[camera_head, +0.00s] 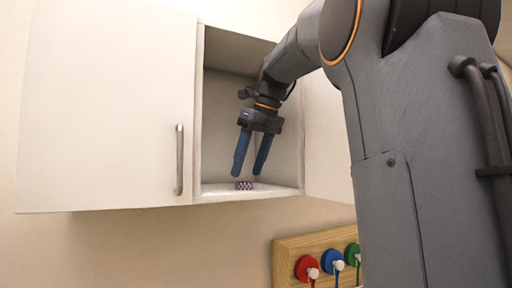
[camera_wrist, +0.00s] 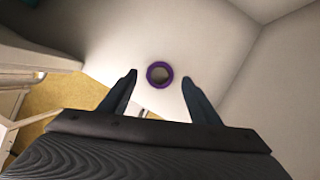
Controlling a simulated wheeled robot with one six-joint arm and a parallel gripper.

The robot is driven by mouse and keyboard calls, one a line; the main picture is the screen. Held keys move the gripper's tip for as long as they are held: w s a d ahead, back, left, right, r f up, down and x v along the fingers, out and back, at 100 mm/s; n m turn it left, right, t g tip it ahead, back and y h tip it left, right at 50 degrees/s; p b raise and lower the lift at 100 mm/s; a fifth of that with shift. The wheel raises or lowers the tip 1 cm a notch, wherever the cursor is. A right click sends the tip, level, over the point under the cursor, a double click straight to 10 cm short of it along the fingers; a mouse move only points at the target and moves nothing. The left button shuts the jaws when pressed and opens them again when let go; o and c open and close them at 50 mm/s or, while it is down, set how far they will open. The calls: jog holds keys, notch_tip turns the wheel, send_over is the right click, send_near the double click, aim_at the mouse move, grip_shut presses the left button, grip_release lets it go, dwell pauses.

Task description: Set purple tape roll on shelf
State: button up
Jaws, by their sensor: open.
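The purple tape roll (camera_head: 244,185) lies on the bare floor of the open shelf (camera_head: 215,190) in the white wall cabinet. In the wrist view the roll (camera_wrist: 159,74) shows as a purple ring with a dark centre, lying flat. My gripper (camera_head: 249,175) is inside the open compartment, pointing down, with its blue fingers apart just above the roll. In the wrist view my gripper (camera_wrist: 160,78) is open, with one finger on each side of the ring and clear gaps between. The fingers do not touch the roll.
A white cabinet door (camera_head: 110,110) with a metal handle (camera_head: 179,160) is left of the open compartment. Below, a wooden board (camera_head: 290,245) carries red (camera_head: 306,268), blue (camera_head: 332,261) and green (camera_head: 352,253) round items. The shelf floor around the roll is clear.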

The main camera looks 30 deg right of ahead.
jog(key=b+v, duration=0.1)
jog(key=v, duration=0.8)
jog(key=shift+d, duration=0.1)
